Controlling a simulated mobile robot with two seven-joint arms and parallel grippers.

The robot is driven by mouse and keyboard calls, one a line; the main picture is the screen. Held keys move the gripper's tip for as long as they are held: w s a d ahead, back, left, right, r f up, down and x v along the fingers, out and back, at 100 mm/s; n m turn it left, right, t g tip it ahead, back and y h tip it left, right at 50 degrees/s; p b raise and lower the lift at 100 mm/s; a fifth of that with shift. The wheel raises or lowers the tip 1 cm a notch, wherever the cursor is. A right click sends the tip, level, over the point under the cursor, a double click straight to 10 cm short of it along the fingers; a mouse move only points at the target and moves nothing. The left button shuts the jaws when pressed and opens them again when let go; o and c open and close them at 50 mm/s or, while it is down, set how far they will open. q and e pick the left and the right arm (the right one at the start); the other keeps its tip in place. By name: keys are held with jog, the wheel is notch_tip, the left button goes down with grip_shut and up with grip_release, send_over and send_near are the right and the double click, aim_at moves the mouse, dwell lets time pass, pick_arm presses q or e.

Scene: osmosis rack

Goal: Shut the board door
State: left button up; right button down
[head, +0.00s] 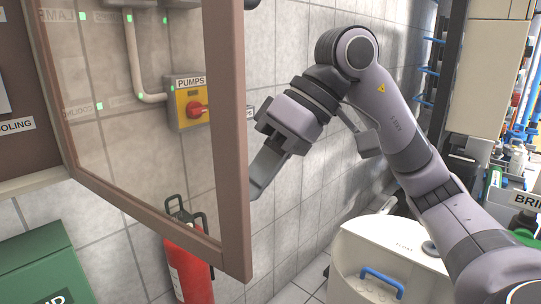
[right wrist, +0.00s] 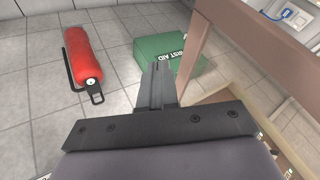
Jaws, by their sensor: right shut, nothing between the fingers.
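The board door (head: 233,150) is a brown frame with a clear pane and stands swung out, wide open, from the brown board (head: 25,160) at the left of the head view. My right gripper (head: 262,180) is shut and empty, just right of the door's free upright in the head view; I cannot tell whether it touches. In the right wrist view the shut fingers (right wrist: 158,88) point away from the camera, and the door frame (right wrist: 245,40) runs down to the right of them. My left gripper is out of view.
A red extinguisher (head: 190,270) stands by the tiled wall, behind the door's lower edge. A green first aid box (head: 40,268) is at the lower left. A yellow pumps switch (head: 190,103) is on the wall. A cream container (head: 385,260) stands under my right arm.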

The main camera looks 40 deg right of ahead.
aim_at(218, 218)
jog(key=shift+a+f+p, duration=0.3)
jog(key=shift+a+f, duration=0.15)
jog(key=shift+a, duration=0.55)
jog(key=shift+a+f+p, duration=0.3)
jog(key=shift+a+f, duration=0.2)
jog(key=shift+a, duration=0.45)
jog(key=shift+a+f+p, duration=0.3)
jog(key=shift+a+f, duration=0.15)
jog(key=shift+a, duration=0.55)
jog(key=shift+s+a, duration=0.1)
